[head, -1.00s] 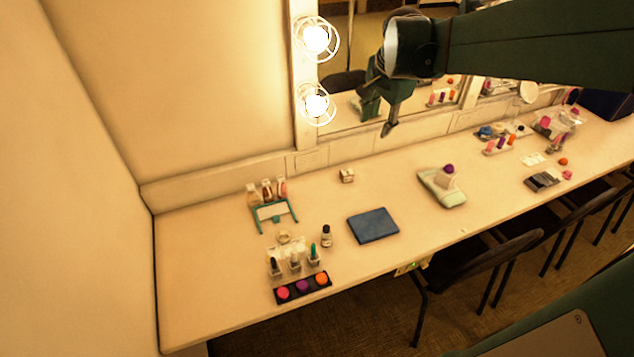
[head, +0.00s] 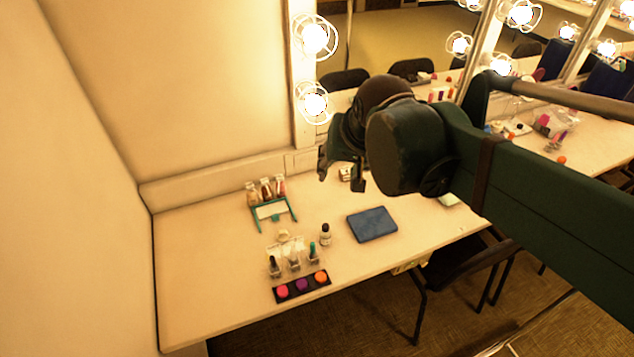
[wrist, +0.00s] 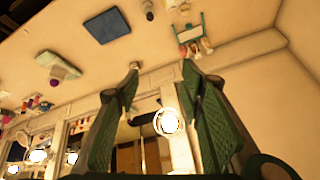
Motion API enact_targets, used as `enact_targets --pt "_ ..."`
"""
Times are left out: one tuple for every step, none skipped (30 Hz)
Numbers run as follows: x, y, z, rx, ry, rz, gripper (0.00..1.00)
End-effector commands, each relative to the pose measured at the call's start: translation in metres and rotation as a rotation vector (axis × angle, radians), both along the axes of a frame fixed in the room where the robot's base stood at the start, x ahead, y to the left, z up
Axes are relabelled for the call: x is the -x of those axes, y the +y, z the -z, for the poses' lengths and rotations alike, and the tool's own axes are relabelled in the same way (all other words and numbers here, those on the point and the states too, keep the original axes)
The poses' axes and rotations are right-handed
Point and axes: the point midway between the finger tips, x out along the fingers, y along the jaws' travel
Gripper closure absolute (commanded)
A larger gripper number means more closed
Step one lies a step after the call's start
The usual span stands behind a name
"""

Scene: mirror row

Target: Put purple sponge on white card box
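A purple round sponge (head: 303,285) sits between a pink and an orange one in a black tray (head: 328,283) at the table's front left. I do not see it in the wrist view. My gripper (head: 340,180) is in the air in front of the mirror in the head view. In the wrist view its two fingers (wrist: 161,70) are spread apart with nothing between them.
A blue flat case (head: 372,224) lies mid-table. Small bottles (head: 294,262), a dark-capped bottle (head: 325,234) and a teal rack (head: 273,211) stand at left. Chairs (head: 465,270) line the front edge.

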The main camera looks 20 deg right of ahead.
Motion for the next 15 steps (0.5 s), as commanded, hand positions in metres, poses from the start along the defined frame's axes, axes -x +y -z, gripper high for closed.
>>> enact_targets --pt "0.009 0.008 0.003 0.016 -0.008 -0.041 0.62" --pt "0.013 0.011 0.005 0.029 -0.013 -0.067 0.62" --pt "0.019 0.017 0.008 0.044 -0.019 -0.101 0.62" --pt "0.024 0.021 0.01 0.055 -0.023 -0.126 0.62" --pt "0.028 0.024 0.012 0.067 -0.03 -0.152 0.62" --pt "0.033 0.029 0.015 0.082 -0.036 -0.184 0.62" --pt "0.037 0.032 0.017 0.093 -0.041 -0.207 0.62" --pt "0.04 0.035 0.019 0.104 -0.045 -0.23 0.62" --pt "0.045 0.039 0.021 0.117 -0.051 -0.257 0.62" --pt "0.048 0.041 0.023 0.126 -0.055 -0.276 0.62" --pt "0.051 0.043 0.024 0.135 -0.06 -0.294 0.62" --pt "0.054 0.046 0.026 0.146 -0.065 -0.315 0.62" --pt "0.056 0.048 0.027 0.152 -0.068 -0.329 0.62" --pt "0.058 0.049 0.029 0.158 -0.07 -0.34 0.62" --pt "0.06 0.051 0.03 0.164 -0.072 -0.353 0.62"
